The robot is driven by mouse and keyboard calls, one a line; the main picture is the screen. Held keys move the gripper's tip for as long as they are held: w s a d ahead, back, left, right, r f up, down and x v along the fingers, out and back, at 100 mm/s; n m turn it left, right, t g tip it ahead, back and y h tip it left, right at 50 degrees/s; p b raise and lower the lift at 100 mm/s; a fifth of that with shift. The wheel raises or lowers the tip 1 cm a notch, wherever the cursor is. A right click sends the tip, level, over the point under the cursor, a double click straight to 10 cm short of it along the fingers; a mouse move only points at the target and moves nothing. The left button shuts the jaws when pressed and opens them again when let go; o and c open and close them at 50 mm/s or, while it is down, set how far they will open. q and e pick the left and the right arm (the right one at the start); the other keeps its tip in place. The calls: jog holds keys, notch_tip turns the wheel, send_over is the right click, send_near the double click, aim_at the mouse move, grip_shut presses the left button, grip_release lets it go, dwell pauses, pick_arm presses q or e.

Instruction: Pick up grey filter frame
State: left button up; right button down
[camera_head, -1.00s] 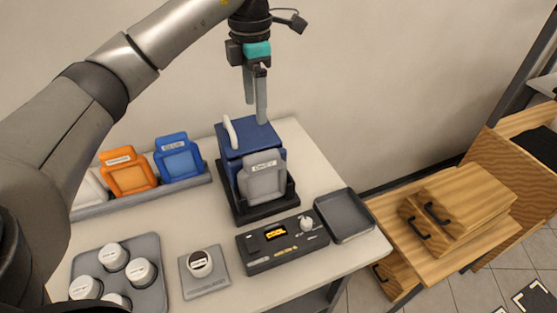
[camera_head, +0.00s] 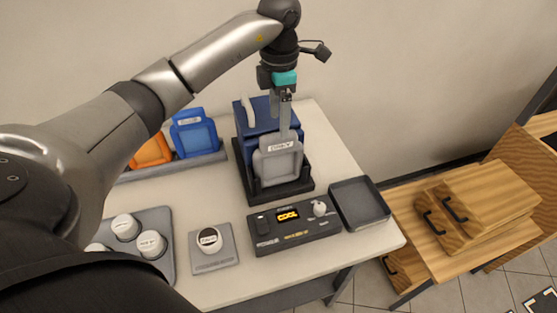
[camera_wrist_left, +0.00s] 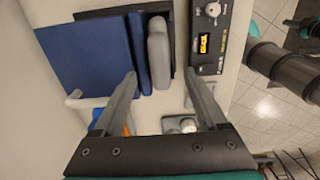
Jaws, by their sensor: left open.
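The grey filter frame (camera_head: 278,168), with a white label near its top, stands upright in a black holder (camera_head: 246,182) against the front of a blue unit (camera_head: 258,117). My left gripper (camera_head: 285,138) points down at the top of the frame. In the left wrist view my left gripper (camera_wrist_left: 161,77) is open, its fingers apart, with the top end of the grey filter frame (camera_wrist_left: 159,50) lined up between the fingertips. I cannot tell whether the fingers touch it. My right gripper is in neither view.
A dark control box (camera_head: 295,228) with a lit display stands in front of the holder, with an empty grey tray (camera_head: 360,205) to its right. Blue (camera_head: 195,134) and orange (camera_head: 152,152) frames stand in a rack at left. A white cup (camera_head: 208,240) sits on a grey pad.

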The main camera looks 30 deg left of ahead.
aim_at(278, 135)
pick_arm(q)
notch_tip(278, 135, down, 5)
jog(key=shift+a+r, duration=0.1)
jog(key=shift+c, duration=0.2)
grip_shut()
dwell(0.5)
dwell(0.8)
